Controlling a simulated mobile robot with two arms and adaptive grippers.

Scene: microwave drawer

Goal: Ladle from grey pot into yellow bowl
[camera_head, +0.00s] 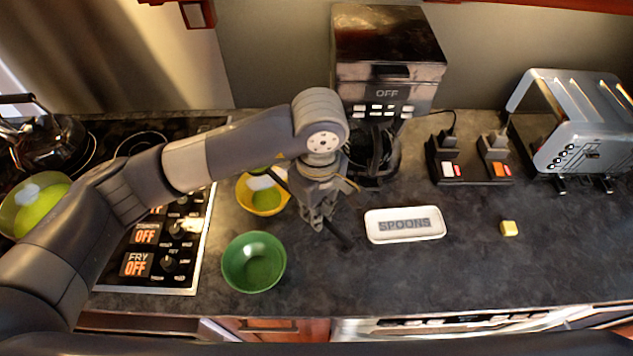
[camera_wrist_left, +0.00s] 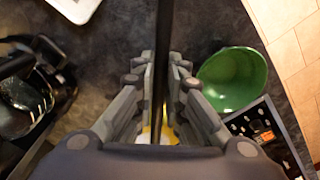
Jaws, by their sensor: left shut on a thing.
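My left gripper (camera_head: 318,218) is shut on the black handle of the ladle (camera_head: 341,236). The handle also runs between the fingers in the left wrist view (camera_wrist_left: 162,60). The ladle's pale head (camera_head: 262,182) is over or in the yellow bowl (camera_head: 243,197), which shows green content inside. My arm partly covers this bowl, and I cannot tell whether the ladle head touches it. The grey pot (camera_head: 8,216), with green content, is at the far left, partly hidden by my arm. My right gripper is not in view.
An empty-looking green bowl (camera_head: 253,262) stands in front of the yellow bowl. The stove's control panel (camera_head: 160,250) is left of it. A coffee maker (camera_head: 385,70) stands behind my gripper, a white spoon rest (camera_head: 404,238) to its right. The front right counter is mostly clear.

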